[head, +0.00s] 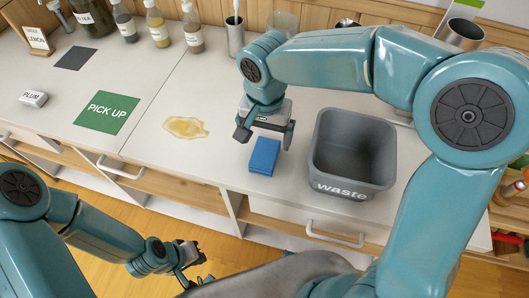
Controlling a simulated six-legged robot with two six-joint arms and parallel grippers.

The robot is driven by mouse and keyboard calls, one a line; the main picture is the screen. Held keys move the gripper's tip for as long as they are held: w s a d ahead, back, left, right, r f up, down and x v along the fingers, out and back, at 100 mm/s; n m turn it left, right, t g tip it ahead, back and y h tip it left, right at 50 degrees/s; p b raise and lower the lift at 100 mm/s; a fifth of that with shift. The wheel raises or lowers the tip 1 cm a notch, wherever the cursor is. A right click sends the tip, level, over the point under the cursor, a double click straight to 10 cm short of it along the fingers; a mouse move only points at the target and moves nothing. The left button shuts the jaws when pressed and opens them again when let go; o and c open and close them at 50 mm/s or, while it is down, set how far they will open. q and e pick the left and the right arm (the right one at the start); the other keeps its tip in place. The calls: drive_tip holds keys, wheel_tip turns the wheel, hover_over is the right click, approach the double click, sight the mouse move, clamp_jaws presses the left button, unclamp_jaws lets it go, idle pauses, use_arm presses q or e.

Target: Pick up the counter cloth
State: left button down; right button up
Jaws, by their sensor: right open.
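The counter cloth (263,157) is a folded blue rectangle lying on the white counter near its front edge, left of the grey waste bin. My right gripper (264,141) points down directly over the cloth with its jaws apart, one finger to each side. It looks empty, and I cannot tell whether its fingertips touch the cloth. My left gripper (190,262) hangs low in front of the counter, away from the cloth. Its fingers are small and partly cut off by my own body, so their opening is unclear.
The waste bin (325,148) stands close right of the cloth. A yellowish spill (186,127) lies to the left. Bottles (157,27) and a metal cup (235,38) line the back.

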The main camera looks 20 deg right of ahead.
sight(265, 152)
drive_tip(key=shift+s+a+f, duration=0.1)
drive_tip(key=shift+s+f, duration=0.05)
drive_tip(key=shift+f, duration=0.45)
drive_tip(key=shift+s+f, duration=0.1)
drive_tip(key=shift+f, duration=0.45)
wheel_tip(265, 152, down, 5)
drive_tip(key=shift+r, duration=0.1)
drive_tip(key=shift+c, duration=0.3)
drive_tip(key=c, duration=1)
